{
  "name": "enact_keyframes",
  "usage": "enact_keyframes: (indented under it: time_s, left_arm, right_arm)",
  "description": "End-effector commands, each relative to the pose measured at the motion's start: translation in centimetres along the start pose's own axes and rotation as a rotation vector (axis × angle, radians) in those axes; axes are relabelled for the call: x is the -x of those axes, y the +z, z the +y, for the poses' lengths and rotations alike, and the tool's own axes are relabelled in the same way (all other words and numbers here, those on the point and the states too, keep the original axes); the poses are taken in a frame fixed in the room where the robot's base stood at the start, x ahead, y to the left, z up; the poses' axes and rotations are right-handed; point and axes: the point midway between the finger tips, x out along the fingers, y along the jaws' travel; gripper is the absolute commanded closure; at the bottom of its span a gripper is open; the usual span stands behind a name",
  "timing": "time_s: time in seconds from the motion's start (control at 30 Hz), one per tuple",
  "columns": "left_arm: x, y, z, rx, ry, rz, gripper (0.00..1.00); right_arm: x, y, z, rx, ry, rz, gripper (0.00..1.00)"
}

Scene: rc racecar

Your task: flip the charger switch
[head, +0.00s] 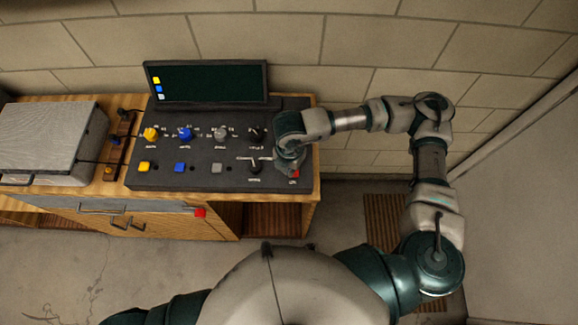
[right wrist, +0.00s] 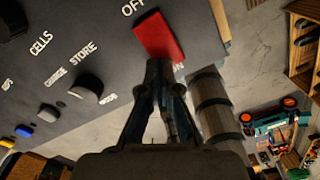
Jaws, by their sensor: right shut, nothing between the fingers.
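The charger (head: 200,180) is a dark sloped panel with knobs and buttons, on a wooden bench. Its red switch (head: 294,174) is at the front right corner, partly hidden by my right gripper in the head view. In the right wrist view the red switch (right wrist: 160,36) lies between the OFF label and a partly covered label. My right gripper (right wrist: 160,68) is shut and empty, its tips at the switch's lower edge. I cannot tell if they touch it. In the head view the right gripper (head: 291,161) is over the panel's right edge. My left gripper is out of view.
A dark screen (head: 207,82) stands behind the panel. A grey box (head: 48,140) is at the left on the bench. Yellow, blue and grey knobs line the panel. In the right wrist view a teal vehicle with orange wheels (right wrist: 272,124) shows at right.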

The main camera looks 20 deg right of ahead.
Motion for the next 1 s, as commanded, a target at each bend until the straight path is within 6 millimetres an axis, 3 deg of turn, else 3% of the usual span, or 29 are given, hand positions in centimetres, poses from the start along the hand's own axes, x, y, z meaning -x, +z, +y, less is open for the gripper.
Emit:
enact_keyframes:
  time_s: [0.57,1.0]
  left_arm:
    - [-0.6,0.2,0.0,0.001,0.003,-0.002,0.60]
    - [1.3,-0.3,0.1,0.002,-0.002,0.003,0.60]
  right_arm:
    - [-0.6,-0.1,0.1,-0.001,-0.004,-0.001,1.00]
    - [3.0,0.2,-0.2,-0.002,0.001,0.001,1.00]
